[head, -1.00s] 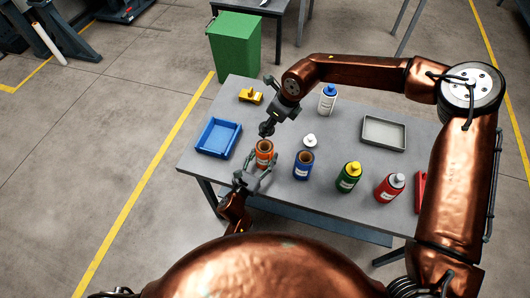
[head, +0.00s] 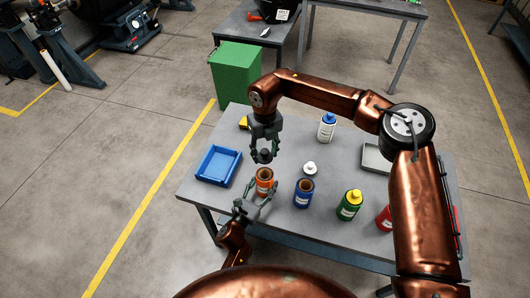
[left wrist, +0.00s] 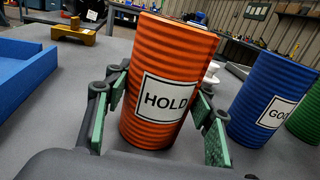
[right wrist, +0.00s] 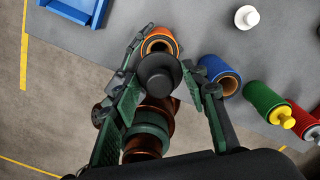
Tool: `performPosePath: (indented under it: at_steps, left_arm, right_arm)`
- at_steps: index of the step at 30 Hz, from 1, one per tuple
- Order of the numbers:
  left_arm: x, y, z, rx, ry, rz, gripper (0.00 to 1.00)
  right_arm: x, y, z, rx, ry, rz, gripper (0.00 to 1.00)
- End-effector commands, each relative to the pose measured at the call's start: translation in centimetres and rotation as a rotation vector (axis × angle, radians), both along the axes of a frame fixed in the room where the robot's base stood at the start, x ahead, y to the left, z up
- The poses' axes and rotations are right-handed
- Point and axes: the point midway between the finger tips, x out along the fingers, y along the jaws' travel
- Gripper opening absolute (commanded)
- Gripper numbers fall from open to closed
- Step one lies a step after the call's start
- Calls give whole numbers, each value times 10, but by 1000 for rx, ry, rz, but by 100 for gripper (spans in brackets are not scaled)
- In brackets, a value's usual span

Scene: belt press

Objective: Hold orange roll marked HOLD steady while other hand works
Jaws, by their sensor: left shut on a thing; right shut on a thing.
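The orange roll (head: 265,182), a ribbed open-topped cylinder, stands on the grey table; its HOLD label shows in the left wrist view (left wrist: 168,98). My left gripper (head: 256,203) is shut around its sides; the roll looks slightly tilted in the left wrist view, perhaps from the camera angle. My right gripper (head: 264,150) points down above the roll, shut on a dark round plug (right wrist: 160,76). In the right wrist view the plug overlaps the near edge of the roll's opening (right wrist: 160,44). The head view shows a small gap between plug and roll.
A blue open cylinder (head: 304,194) stands close right of the roll, with a white knob (head: 310,168) behind it. Green (head: 348,206) and red (head: 384,218) containers stand further right. A blue tray (head: 218,165) lies left; a white blue-capped bottle (head: 326,127) stands behind.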

Motion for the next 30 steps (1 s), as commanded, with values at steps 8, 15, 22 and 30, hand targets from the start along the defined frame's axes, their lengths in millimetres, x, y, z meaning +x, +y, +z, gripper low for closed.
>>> performPosePath:
  at_steps: [8, 15, 22, 30]
  left_arm:
    - [0, 0, 0, 0, 1, 1, 10]
    - [0, 0, 0, 0, 0, 1, 10]
    - [0, 0, 0, 0, 1, 1, 10]
    - [0, 0, 0, 0, 1, 1, 10]
  right_arm:
    - [0, -1, -14, -1, 2, -2, 24]
    - [0, 0, -37, 0, 1, -1, 24]
    - [0, 0, -57, 1, 0, -1, 24]
    - [0, 0, -67, 0, -1, -1, 24]
